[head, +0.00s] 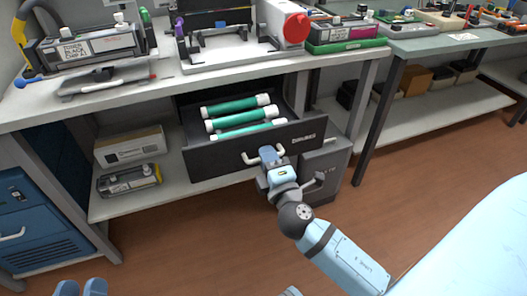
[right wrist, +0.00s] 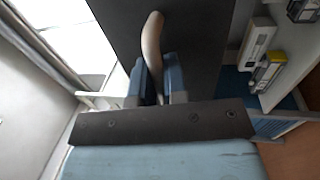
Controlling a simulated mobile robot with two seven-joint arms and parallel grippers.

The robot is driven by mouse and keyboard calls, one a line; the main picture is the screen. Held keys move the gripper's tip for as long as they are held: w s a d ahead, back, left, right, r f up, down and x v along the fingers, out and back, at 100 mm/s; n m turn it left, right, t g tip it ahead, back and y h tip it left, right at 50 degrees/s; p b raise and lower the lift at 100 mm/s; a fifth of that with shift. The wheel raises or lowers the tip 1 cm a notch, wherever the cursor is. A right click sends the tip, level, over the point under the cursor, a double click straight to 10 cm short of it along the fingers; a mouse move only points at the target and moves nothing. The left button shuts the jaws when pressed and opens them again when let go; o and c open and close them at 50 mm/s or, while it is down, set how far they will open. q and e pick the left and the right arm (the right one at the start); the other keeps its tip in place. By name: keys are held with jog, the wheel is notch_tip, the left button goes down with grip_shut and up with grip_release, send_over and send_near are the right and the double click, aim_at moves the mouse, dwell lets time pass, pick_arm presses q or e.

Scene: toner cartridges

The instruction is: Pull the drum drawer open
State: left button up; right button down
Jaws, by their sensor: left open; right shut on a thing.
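The dark drum drawer (head: 225,158) stands pulled out from under the workbench, with several green drums with white ends (head: 240,119) lying inside. Its pale bar handle (head: 248,159) is on the front panel, beside a label. My right gripper (head: 268,155) is shut on this handle. In the right wrist view the handle (right wrist: 152,40) passes between the blue fingers of my right gripper (right wrist: 154,82), in front of the dark drawer front (right wrist: 200,40). My left gripper (head: 81,289) is open and empty at the bottom left edge, with only its fingertips showing.
The workbench top (head: 190,79) carries cartridges and a white fixture. A white box (head: 128,146) and a cartridge (head: 130,180) sit on the lower shelf. A grey bin (head: 322,170) stands right of the drawer. A blue cabinet (head: 28,215) is at left. The brown floor in front is clear.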

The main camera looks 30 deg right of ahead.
pick_arm(q)
jog(key=shift+s+a+f, duration=0.15)
jog(key=shift+s, duration=0.15)
pick_arm(e)
jog(key=shift+v, duration=0.95)
jog(key=shift+r, duration=0.15)
jog(key=c, duration=1.2)
grip_release()
pick_arm(q)
jog(key=shift+f, duration=0.1)
pick_arm(e)
jog(key=shift+s+a, duration=0.1)
jog(key=shift+s, duration=0.05)
pick_arm(q)
jog(key=f+b, duration=0.1)
jog(key=f+g+b, duration=0.1)
jog(key=f, duration=0.1)
jog(key=f+g+b, duration=0.1)
jog(key=f, duration=0.1)
jog(key=shift+w+d+m+b, duration=0.1)
jog(key=shift+d+m+b, duration=0.15)
jog(key=shift+m+b, duration=0.05)
pick_arm(e)
jog(key=v, duration=1.3)
jog(key=shift+s, duration=0.3)
